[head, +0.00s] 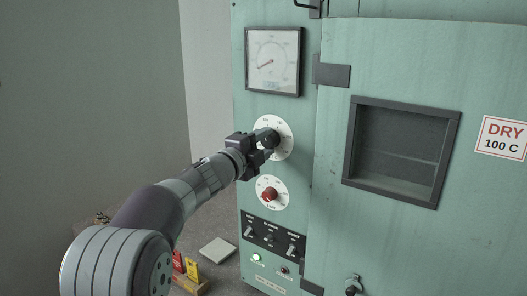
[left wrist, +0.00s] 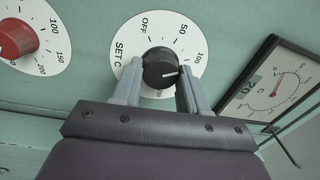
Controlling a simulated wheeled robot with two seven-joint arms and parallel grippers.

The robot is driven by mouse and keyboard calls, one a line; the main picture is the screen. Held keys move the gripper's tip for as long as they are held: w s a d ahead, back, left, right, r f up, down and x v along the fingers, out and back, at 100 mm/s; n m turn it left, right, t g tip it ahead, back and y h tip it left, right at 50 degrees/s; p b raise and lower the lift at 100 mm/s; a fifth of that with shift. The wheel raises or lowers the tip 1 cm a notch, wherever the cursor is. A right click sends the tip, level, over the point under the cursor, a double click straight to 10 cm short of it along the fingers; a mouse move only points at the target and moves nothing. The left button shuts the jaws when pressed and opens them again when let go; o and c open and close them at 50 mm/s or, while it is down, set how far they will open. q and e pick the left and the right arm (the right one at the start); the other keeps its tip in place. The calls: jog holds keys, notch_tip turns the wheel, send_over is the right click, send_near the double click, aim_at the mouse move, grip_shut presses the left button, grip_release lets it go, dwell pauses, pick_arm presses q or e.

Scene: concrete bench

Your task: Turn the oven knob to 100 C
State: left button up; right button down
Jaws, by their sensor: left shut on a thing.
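The black oven knob (head: 271,137) sits on a white dial (head: 286,130) on the green oven panel. My left gripper (head: 264,141) is at this knob. In the left wrist view the two grey fingers (left wrist: 159,90) are shut on the sides of the black knob (left wrist: 160,66). The knob's white pointer line points right, roughly toward the 100 side. The right finger covers part of the scale below 100, so the exact reading is unclear. My right gripper is not in view.
A red knob (head: 269,195) on its own dial is just below. A square gauge (head: 272,62) hangs above. Switches (head: 270,238) sit lower down. The oven door has a window (head: 402,150) and a "DRY 100 C" sign (head: 502,138).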

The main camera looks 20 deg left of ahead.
pick_arm(q)
jog(key=shift+m, duration=0.4)
jog(key=o, duration=1)
jog(key=shift+o, duration=0.2)
jog(key=shift+s, duration=0.1)
jog(key=shift+s+a+b, duration=0.1)
jog(key=shift+s+b, duration=0.1)
jog(key=shift+b, duration=0.15)
jog(key=b+v, duration=0.2)
jog(key=v, duration=1)
jog(key=shift+s, duration=0.1)
